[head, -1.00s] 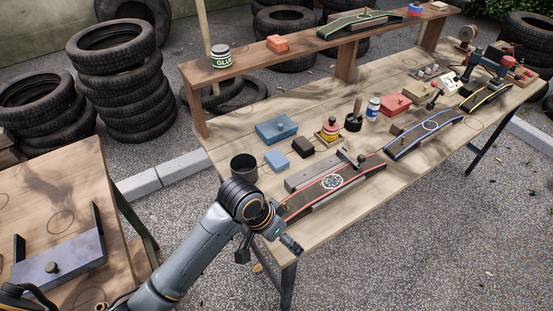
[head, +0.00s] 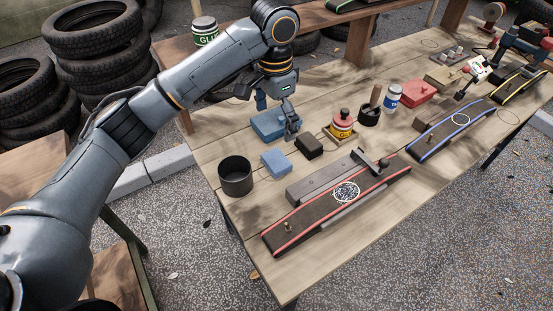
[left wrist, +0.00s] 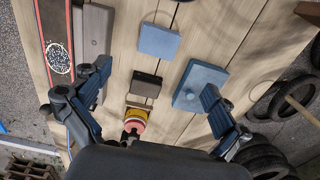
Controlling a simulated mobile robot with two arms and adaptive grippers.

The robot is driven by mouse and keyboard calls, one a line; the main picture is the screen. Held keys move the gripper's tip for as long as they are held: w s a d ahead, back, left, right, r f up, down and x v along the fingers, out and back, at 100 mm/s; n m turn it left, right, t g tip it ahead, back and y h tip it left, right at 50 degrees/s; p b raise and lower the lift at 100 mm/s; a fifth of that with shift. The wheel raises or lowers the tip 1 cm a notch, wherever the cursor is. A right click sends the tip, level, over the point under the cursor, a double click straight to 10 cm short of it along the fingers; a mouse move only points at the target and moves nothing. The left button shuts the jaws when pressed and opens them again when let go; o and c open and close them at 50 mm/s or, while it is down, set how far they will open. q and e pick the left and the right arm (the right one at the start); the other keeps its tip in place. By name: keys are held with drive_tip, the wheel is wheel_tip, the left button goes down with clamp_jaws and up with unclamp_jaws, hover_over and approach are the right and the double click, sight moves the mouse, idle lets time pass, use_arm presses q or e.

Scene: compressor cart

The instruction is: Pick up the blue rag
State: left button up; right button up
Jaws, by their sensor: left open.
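The blue rag (head: 276,163) looks like a small, flat, light-blue folded block lying on the workbench. It shows whole in the left wrist view (left wrist: 159,40), at the top middle. My left gripper (head: 279,112) is open and points down above the bench, behind the rag, over the area of the blue box with a knob (head: 266,126). In the left wrist view the spread fingers (left wrist: 155,84) have a dark block (left wrist: 146,84) between them in the picture, and the rag lies beyond them. Nothing is held. My right gripper is not in view.
A dark cup (head: 235,176) stands left of the rag. A dark block (head: 309,147) and a red-and-yellow tin (head: 341,124) lie to its right. A long red-edged belt sander part (head: 335,205) lies in front. The raised shelf carries a glue can (head: 205,31).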

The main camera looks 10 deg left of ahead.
use_arm(q)
hover_over(276, 160)
wheel_tip(276, 160, down, 6)
drive_tip(key=shift+a+f, duration=0.15)
drive_tip(key=shift+f, duration=1.05)
wheel_tip(276, 160, down, 4)
drive_tip(key=shift+w+f, duration=0.1)
drive_tip(key=shift+f, duration=0.1)
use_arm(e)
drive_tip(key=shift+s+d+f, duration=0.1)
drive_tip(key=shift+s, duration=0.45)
use_arm(q)
drive_tip(key=c, duration=1.2)
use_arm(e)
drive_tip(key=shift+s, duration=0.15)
use_arm(q)
drive_tip(key=shift+r, duration=0.1)
drive_tip(key=shift+c, duration=0.2)
